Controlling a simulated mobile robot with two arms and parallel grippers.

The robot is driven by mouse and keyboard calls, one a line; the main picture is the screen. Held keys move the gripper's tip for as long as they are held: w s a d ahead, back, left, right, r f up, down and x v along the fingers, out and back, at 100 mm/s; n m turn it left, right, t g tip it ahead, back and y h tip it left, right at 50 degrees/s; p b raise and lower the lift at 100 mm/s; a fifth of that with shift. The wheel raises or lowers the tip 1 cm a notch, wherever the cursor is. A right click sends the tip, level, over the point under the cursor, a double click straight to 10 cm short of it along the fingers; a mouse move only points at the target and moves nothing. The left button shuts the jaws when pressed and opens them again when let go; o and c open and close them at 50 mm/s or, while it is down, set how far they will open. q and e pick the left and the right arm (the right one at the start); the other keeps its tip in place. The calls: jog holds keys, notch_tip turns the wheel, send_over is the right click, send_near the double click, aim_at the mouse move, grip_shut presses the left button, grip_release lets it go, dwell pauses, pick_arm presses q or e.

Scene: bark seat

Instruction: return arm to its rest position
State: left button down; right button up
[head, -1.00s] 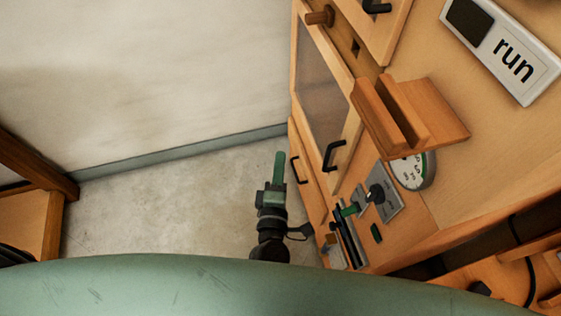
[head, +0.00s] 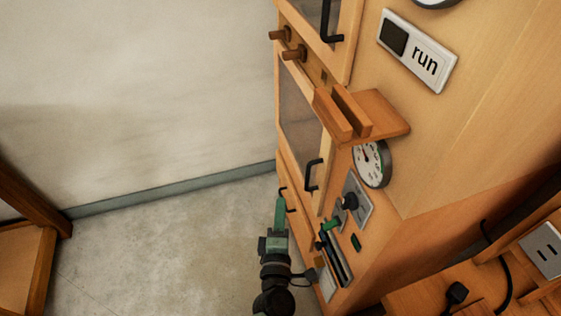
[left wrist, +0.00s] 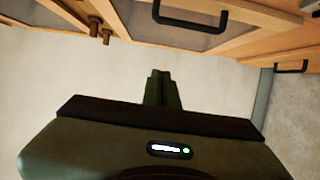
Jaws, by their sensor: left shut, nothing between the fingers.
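My left gripper (head: 280,212) shows low in the middle of the head view, in front of the lower part of a wooden cabinet (head: 450,150). Its green fingers are together and empty. In the left wrist view the shut fingers (left wrist: 161,82) point up the picture, with pale wall or floor around them, apart from the cabinet's doors and handles. My right gripper is in neither view.
The cabinet carries glazed doors (head: 300,122) with black handles (head: 314,175), a wooden ledge (head: 385,112), a gauge (head: 371,163), a lever plate (head: 356,200) and a "run" sign (head: 418,50). Bare floor (head: 160,255) lies left. A wooden piece (head: 25,255) stands at far left.

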pick_arm(q)
jog(key=s+a+f+m+g+h, duration=0.15)
jog(key=s+f+m, duration=0.25)
jog(key=f, duration=0.5)
jog(key=s+f+m+g+h, duration=0.1)
jog(key=s+f+m+g, duration=0.25)
jog(key=f, duration=0.55)
jog(key=s+a+f+m+g+h, duration=0.1)
jog(key=s+f+m+g, duration=0.15)
jog(key=f+m, duration=0.45)
jog(key=s+a+f+m+g+y, duration=0.1)
jog(key=s+a+f+m+g, duration=0.1)
jog(key=s+a+f, duration=0.3)
jog(key=s+a+f+m+g+y, duration=0.1)
jog(key=s+a+f+g, duration=0.3)
jog(key=s, duration=1)
jog(key=s+a+f+m+g+y, duration=0.1)
jog(key=s+a+f+m+g, duration=0.2)
jog(key=s+a+f, duration=0.5)
notch_tip(320, 180, down, 3)
jog(key=shift+s+a+f, duration=0.1)
jog(key=shift+s+a, duration=0.15)
jog(key=shift+s, duration=0.45)
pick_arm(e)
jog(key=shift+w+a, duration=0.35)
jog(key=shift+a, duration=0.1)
pick_arm(q)
jog(key=shift+g, duration=0.25)
